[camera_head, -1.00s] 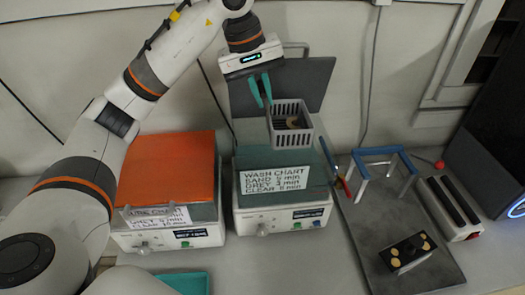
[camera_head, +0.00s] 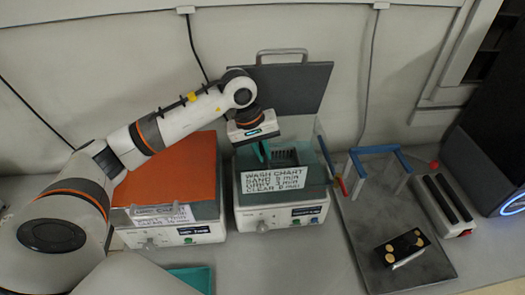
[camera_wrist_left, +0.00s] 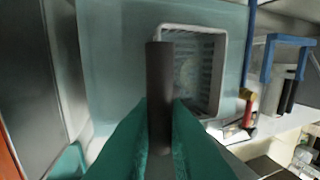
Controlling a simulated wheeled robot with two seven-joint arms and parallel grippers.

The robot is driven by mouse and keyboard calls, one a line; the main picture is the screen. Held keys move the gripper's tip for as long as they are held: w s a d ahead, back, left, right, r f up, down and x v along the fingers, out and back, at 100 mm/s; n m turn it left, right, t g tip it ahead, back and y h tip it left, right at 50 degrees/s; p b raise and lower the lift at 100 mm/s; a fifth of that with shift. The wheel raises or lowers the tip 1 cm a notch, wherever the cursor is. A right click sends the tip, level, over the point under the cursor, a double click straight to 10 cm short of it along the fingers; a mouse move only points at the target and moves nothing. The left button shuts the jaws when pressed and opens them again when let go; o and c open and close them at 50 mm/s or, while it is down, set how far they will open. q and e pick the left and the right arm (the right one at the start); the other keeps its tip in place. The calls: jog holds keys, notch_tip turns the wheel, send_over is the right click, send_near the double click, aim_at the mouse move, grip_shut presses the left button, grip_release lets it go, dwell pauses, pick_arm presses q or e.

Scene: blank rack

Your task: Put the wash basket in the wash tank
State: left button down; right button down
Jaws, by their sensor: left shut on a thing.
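The wash tank (camera_head: 248,197) is the right of two white machines, with its grey lid (camera_head: 290,85) raised behind it. The grey slatted wash basket (camera_head: 284,156) is down inside the tank opening, mostly hidden by the wash chart card (camera_head: 273,180). In the left wrist view the basket's pale rim (camera_wrist_left: 190,28) lies inside the tank's glassy walls. My left gripper (camera_head: 262,152) is over the tank, its teal fingers shut on the basket's dark handle (camera_wrist_left: 159,95). Whether the basket touches the tank floor cannot be told. My right gripper is not in view.
A second machine with a shut orange lid (camera_head: 172,165) stands left of the tank. To the right are a blue-topped frame (camera_head: 374,149), a grey mat (camera_head: 425,262) with a black block (camera_head: 403,247), and a slotted white unit (camera_head: 447,203). A teal tray (camera_head: 194,279) lies in front.

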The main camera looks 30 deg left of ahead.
pick_arm(q)
jog(key=shift+f, duration=0.65)
jog(key=c, duration=1.5)
grip_release()
jog(key=shift+o, duration=0.2)
jog(key=shift+a+r, duration=0.1)
jog(key=shift+r, duration=0.15)
jog(key=b+v, duration=0.2)
jog(key=v, duration=0.9)
jog(key=shift+r, duration=0.3)
jog(key=shift+s, duration=0.1)
